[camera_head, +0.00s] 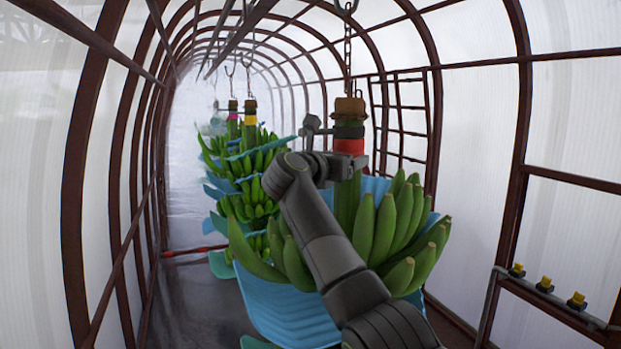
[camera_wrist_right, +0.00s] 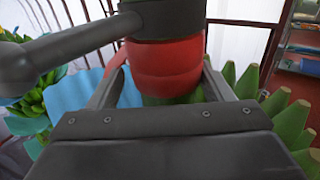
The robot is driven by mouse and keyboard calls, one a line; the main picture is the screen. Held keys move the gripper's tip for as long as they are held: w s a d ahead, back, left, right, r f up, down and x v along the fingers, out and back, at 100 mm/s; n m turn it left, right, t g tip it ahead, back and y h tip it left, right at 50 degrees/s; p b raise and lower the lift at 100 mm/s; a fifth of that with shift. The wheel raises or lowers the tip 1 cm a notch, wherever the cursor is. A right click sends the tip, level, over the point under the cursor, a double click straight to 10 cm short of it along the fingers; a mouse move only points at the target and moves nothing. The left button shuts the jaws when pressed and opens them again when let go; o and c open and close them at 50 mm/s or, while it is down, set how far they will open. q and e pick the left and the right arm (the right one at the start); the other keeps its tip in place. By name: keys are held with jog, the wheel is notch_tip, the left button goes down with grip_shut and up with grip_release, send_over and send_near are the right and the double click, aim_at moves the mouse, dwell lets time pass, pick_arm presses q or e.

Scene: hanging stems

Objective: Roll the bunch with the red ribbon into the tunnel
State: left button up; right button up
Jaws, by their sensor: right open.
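The bunch (camera_head: 400,222) of green bananas hangs from a chain and hook, with blue sheets around it. Its thick stem carries a red ribbon (camera_head: 349,146), which also fills the middle of the right wrist view (camera_wrist_right: 165,65). My right gripper (camera_head: 354,166) is at the stem at ribbon height. In the right wrist view its open fingers (camera_wrist_right: 163,88) stand on either side of the stem, just below the ribbon's top; whether they touch it I cannot tell. My arm hides part of the bunch. The tunnel (camera_head: 200,100) of dark hoops and white sheeting stretches ahead. My left gripper is not in view.
Other bunches (camera_head: 247,170) hang farther in, to the left, with yellow and pink ribbons. A dark bar with a knob (camera_head: 312,124) sticks out left of the stem. A ladder-like frame (camera_head: 402,110) stands behind. A rail with yellow pieces (camera_head: 545,284) is at right.

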jog(key=b+v, duration=0.4)
jog(key=v, duration=0.8)
jog(key=shift+s+a+f, duration=0.1)
jog(key=shift+a, duration=0.1)
jog(key=shift+s+a, duration=0.3)
jog(key=shift+s, duration=0.2)
